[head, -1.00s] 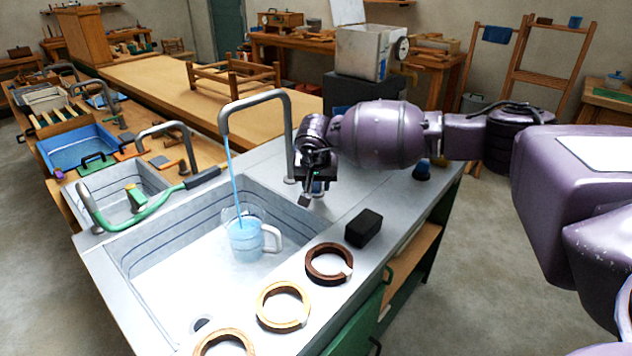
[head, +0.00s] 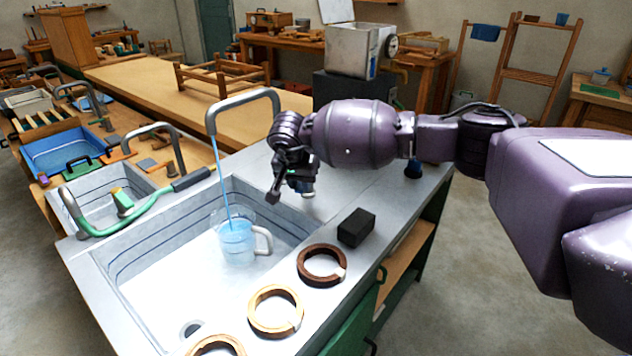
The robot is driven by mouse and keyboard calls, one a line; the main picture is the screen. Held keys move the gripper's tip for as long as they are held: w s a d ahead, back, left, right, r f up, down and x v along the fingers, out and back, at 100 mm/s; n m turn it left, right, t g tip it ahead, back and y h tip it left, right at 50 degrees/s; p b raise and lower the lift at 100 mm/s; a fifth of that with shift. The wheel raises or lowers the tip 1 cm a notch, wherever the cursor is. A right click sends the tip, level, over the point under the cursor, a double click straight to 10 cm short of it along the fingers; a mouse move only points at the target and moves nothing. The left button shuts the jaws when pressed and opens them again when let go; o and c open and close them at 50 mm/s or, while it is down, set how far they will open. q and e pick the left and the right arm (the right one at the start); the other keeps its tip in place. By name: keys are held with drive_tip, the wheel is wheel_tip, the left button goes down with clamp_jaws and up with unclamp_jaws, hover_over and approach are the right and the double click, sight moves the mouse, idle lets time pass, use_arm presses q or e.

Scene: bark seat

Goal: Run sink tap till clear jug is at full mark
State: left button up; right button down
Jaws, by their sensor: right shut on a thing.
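The clear jug (head: 237,243) stands upright in the sink basin (head: 180,285), its handle to the right, with blue-tinted water inside. Its marks are too small to read. A blue stream (head: 222,180) falls from the curved grey tap (head: 243,99) into the jug. My right gripper (head: 290,184) is at the tap's base, behind and right of the jug. It is shut on what appears to be the tap's lever, which is mostly hidden by the fingers and wrist. My left gripper is out of view.
A black block (head: 356,227) and wooden rings, one dark (head: 321,265) and one light (head: 275,311), lie along the sink's right rim. A green-handled hose (head: 130,212) lies across the left side. The counter right of my gripper has bare room.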

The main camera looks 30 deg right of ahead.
drive_tip(key=shift+w+a+m+h, duration=0.3)
drive_tip(key=shift+w+a+m, duration=0.15)
drive_tip(key=shift+m, duration=0.35)
drive_tip(key=shift+w+a+m+g+h, duration=0.15)
drive_tip(key=shift+w+a+m+g, duration=0.2)
drive_tip(key=shift+m, duration=0.5)
drive_tip(key=shift+w+a+m+g+h, duration=0.15)
drive_tip(key=shift+w+m+g, duration=0.25)
drive_tip(key=shift+m, duration=0.45)
drive_tip(key=shift+w, duration=0.1)
drive_tip(key=c, duration=1)
unclamp_jaws()
drive_tip(key=shift+o, duration=0.2)
drive_tip(key=p+v, duration=0.1)
drive_tip(key=v, duration=0.9)
drive_tip(key=shift+r, duration=0.4)
